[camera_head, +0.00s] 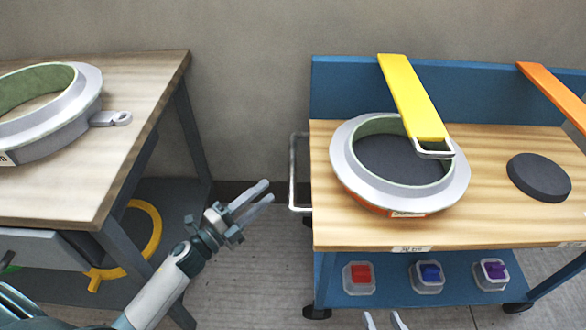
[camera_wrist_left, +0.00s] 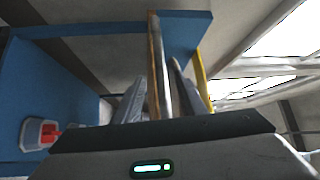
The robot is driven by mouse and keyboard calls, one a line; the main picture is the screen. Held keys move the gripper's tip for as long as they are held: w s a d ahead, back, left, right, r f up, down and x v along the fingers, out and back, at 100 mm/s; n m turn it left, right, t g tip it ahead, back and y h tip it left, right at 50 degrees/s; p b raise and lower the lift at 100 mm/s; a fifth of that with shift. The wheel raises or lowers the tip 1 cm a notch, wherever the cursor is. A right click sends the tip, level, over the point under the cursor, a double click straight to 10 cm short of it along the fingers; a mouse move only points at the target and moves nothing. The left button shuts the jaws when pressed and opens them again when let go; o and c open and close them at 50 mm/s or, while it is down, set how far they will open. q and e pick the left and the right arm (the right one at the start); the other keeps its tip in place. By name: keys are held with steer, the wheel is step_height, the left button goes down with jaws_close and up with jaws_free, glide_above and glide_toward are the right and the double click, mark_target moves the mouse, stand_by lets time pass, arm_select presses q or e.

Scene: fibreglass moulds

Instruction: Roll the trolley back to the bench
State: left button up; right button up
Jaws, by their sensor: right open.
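The trolley (camera_head: 485,225) is blue with a wooden top and dark castors, and stands at the right of the head view. Its pale upright handle (camera_head: 293,178) is on its left end. The bench (camera_head: 150,85) has a wooden top and stands at the left, with a gap of floor between it and the trolley. My left gripper (camera_head: 267,192) is open in that gap, its fingers pointing at the handle and apart from it. In the left wrist view the handle (camera_wrist_left: 163,65) shows between the spread fingers. My right gripper (camera_head: 385,319) is open and empty at the bottom edge.
A ring mould (camera_head: 345,165) with a yellow bar (camera_head: 410,95), a black disc (camera_head: 540,177) and an orange bar (camera_head: 555,92) are on the trolley. Its lower shelf holds small tubs (camera_head: 427,276). Another ring mould (camera_head: 85,105) lies on the bench. The floor between (camera_head: 250,275) is clear.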

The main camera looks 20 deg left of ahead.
mark_target(293, 169)
arm_select(q)
steer(key=x, duration=1.1)
steer(key=shift+w+d, duration=0.2)
steer(key=shift+w, duration=0.1)
jaws_close()
steer(key=s+a, duration=0.2)
steer(key=a, duration=0.6)
steer(key=shift+s+a, duration=0.25)
steer(key=shift+s, duration=0.05)
jaws_free()
